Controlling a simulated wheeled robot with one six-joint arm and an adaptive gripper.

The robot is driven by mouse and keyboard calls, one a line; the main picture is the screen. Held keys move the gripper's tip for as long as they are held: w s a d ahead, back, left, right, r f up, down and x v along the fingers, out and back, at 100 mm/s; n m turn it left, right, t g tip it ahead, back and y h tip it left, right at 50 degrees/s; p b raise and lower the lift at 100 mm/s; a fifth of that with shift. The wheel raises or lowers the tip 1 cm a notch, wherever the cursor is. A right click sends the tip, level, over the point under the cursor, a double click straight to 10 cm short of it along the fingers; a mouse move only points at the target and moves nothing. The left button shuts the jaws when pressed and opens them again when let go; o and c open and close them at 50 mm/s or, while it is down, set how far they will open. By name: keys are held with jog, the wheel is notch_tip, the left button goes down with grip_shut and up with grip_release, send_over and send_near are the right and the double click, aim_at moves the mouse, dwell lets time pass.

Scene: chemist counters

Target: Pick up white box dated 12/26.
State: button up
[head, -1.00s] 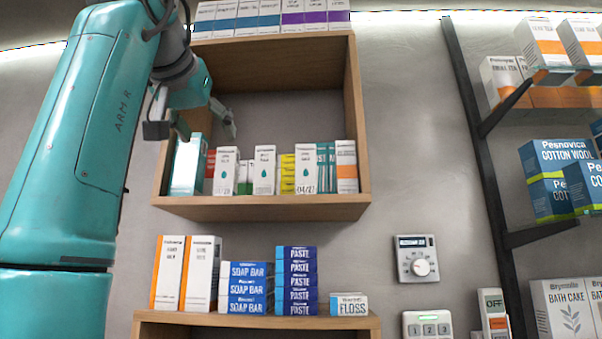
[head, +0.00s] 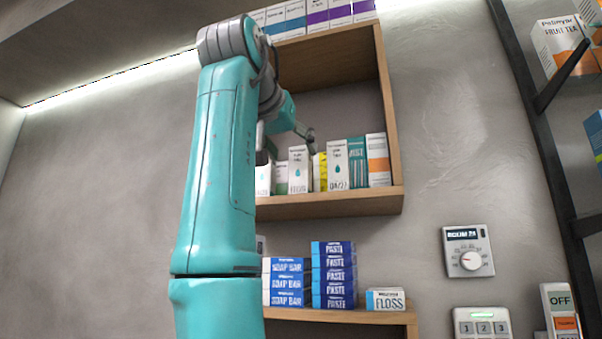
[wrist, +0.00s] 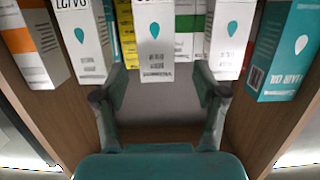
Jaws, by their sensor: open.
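Three white boxes with a teal drop stand in the wooden cubby in the head view: a left one (head: 263,180), a middle one (head: 300,170) and a right one (head: 338,165). The right one's print looks like 04/27; the other dates are too small to read. The wrist view is upside down and shows the middle box (wrist: 153,40) centred, flanked by the right box (wrist: 82,40) and left box (wrist: 231,38). My gripper (wrist: 160,94) is open and empty, its fingers spread in front of the middle box, apart from it.
A yellow box (head: 319,172) stands between the middle and right white boxes. Teal (head: 357,163) and orange-banded (head: 377,160) boxes stand right. A large teal box (wrist: 292,50) is near the other cubby wall. The cubby floor (head: 330,204) and side wall (head: 388,110) bound the space.

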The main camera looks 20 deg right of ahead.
aim_at(298, 156)
jog(key=x, duration=0.4)
jog(key=shift+w+d+f, duration=0.15)
jog(key=shift+w+d, duration=0.05)
jog(key=shift+d, duration=0.15)
jog(key=c, duration=1.2)
